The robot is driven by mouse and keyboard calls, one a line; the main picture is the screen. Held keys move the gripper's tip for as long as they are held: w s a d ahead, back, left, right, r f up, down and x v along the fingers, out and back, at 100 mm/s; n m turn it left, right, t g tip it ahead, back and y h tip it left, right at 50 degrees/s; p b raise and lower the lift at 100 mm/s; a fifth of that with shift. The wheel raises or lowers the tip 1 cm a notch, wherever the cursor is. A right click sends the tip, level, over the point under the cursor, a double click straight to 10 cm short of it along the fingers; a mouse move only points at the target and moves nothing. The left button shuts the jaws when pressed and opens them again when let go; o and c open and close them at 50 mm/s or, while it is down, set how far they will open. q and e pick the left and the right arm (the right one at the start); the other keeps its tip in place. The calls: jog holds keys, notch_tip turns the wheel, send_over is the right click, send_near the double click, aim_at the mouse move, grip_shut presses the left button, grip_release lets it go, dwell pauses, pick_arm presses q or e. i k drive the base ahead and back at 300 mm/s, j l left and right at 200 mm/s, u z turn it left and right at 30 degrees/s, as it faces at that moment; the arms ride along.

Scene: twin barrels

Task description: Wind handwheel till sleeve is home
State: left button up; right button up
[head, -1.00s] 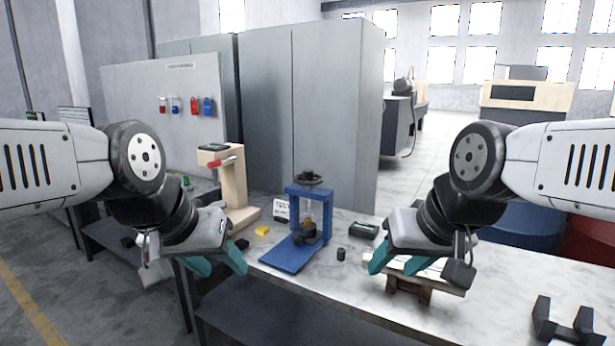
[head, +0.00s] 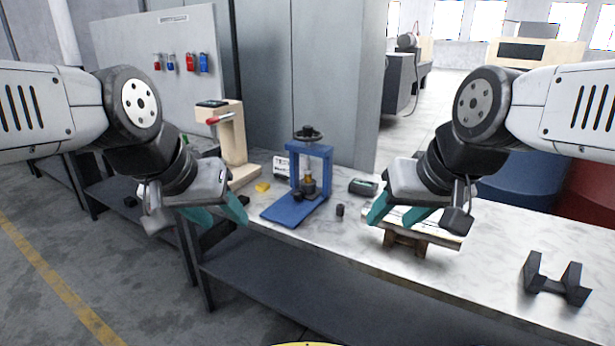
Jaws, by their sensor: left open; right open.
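A blue press frame (head: 323,152) stands on its blue base plate (head: 293,211) near the middle of the workbench. A dark handwheel (head: 308,133) sits on top of the frame. Inside the frame are a pale upright shaft and, low down, a brass-coloured and dark part (head: 308,186); I cannot tell whether this is the sleeve. My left gripper (head: 226,217) is open and empty, to the left of the press. My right gripper (head: 389,217) is open and empty, to the right of the press, in front of a small wooden stand. Neither touches the press.
The workbench (head: 480,262) runs across the view. On it are a wooden post with a red handle (head: 232,138), a yellow block (head: 263,187), a small black cylinder (head: 340,210), a dark device (head: 363,187), a wooden stand (head: 405,243) and dark V-shaped blocks (head: 556,280). Grey cabinets stand behind.

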aim_at(309, 135)
jog(key=i+l+u, duration=0.25)
jog(key=i, duration=0.25)
jog(key=i+l+u, duration=0.25)
jog(key=i, duration=0.25)
